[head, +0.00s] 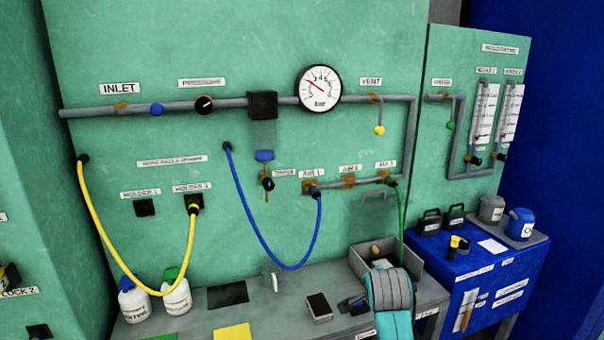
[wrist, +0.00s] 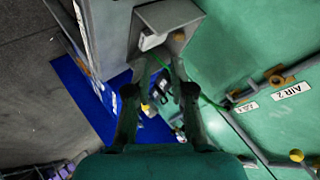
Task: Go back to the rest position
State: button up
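My gripper (wrist: 160,88) shows in the wrist view with its two dark fingers apart. I see nothing held between them; the blue cabinet and small items show through the gap beyond. A grey open box (head: 416,267) stands on the bench just behind the arm end. It also shows in the wrist view (wrist: 185,52), beyond the fingers.
The green panel (head: 230,60) carries pipes, a gauge (head: 320,88), a yellow hose (head: 100,228), a blue hose (head: 262,243) and a green hose (head: 402,225). The bench (head: 270,320) holds two white bottles and a dark device (head: 319,307). A blue cabinet (head: 445,268) stands right.

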jog(key=s+f+n+t+y, duration=0.1)
jog(key=s+f+n, duration=0.2)
jog(key=s+f, duration=0.95)
jog(key=s+f+n+t, duration=0.1)
jog(key=s+f+n, duration=0.3)
jog(key=s+f, duration=0.9)
jog(key=s+r+n+t, duration=0.1)
jog(key=s+r+n, duration=0.25)
jog(key=s, duration=1.85)
jog(key=s+r+n+t, duration=0.1)
jog(key=s+r+n, duration=0.1)
jog(key=s+r, duration=0.9)
jog(key=s, duration=0.2)
jog(key=shift+s+t+y, duration=0.3)
jog(key=shift+y, duration=0.1)
